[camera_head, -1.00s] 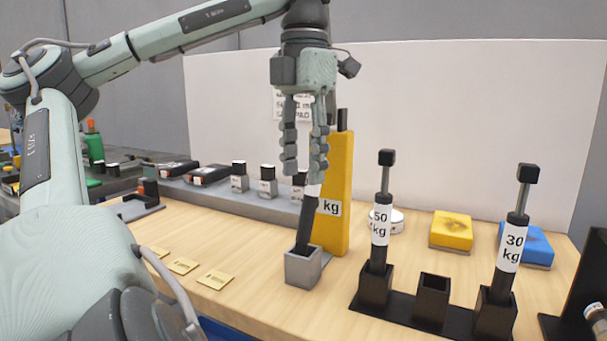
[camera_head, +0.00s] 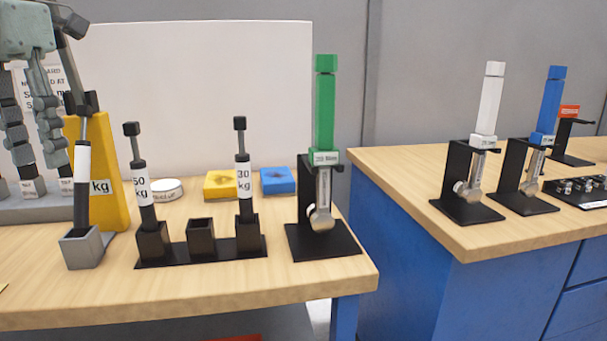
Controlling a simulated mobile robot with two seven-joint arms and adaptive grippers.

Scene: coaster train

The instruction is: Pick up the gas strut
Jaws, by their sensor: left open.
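A gas strut (camera_head: 82,193) with a black body, pale band and black end piece stands in a grey square socket (camera_head: 83,249) at the left, leaning slightly. Two more struts stand in a black rack (camera_head: 200,254): one marked 50 kg (camera_head: 141,183) in its left holder, one marked 30 kg (camera_head: 244,177) in its right holder. The middle holder is empty. My left gripper (camera_head: 38,170) hangs at the upper left with fingers pointing down, open and empty. It is left of the strut in the grey socket, apart from it in the picture. My right gripper is out of view.
A yellow post marked kg (camera_head: 104,195) stands right behind the grey socket. Yellow (camera_head: 220,185) and blue (camera_head: 277,181) blocks lie behind the rack. A green-handled tool (camera_head: 324,110) stands at the right end. A blue bench (camera_head: 400,240) holds more tools.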

